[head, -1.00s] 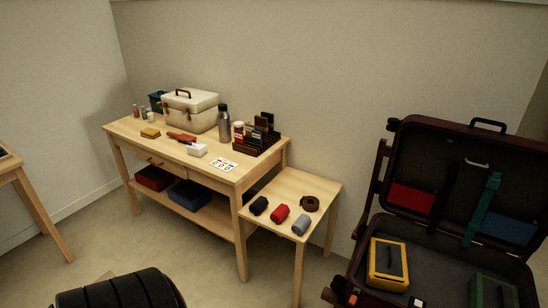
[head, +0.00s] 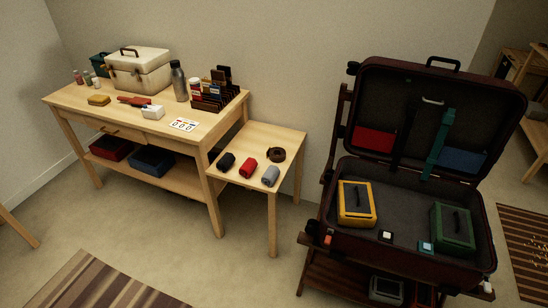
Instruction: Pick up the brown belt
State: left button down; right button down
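The brown belt (head: 276,155) lies coiled on the small side table (head: 283,132), near its back right part. In front of it on the same table lie a black rolled item (head: 226,161), a red rolled item (head: 248,168) and a grey rolled item (head: 270,176). They sit apart from the belt. Neither of my grippers is in the head view.
The open suitcase (head: 335,235) stands on a dark rack to the right, holding a yellow case (head: 356,203) and a green case (head: 452,228). A larger wooden table (head: 150,134) with a white toolbox (head: 138,68) adjoins the side table at left.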

aim_at(276, 154)
jog(key=i+j+z, duration=0.1)
jog(key=i+j, duration=0.15)
jog(key=i+j+z, duration=0.1)
jog(key=i+j, duration=0.15)
jog(key=j, duration=0.15)
jog(key=i+j+z, duration=0.1)
jog(key=j, duration=0.25)
jog(key=i+j+z, duration=0.1)
jog(key=i+j, duration=0.2)
jog(key=i+j+z, duration=0.15)
jog(key=j, duration=0.3)
jog(key=i, duration=0.05)
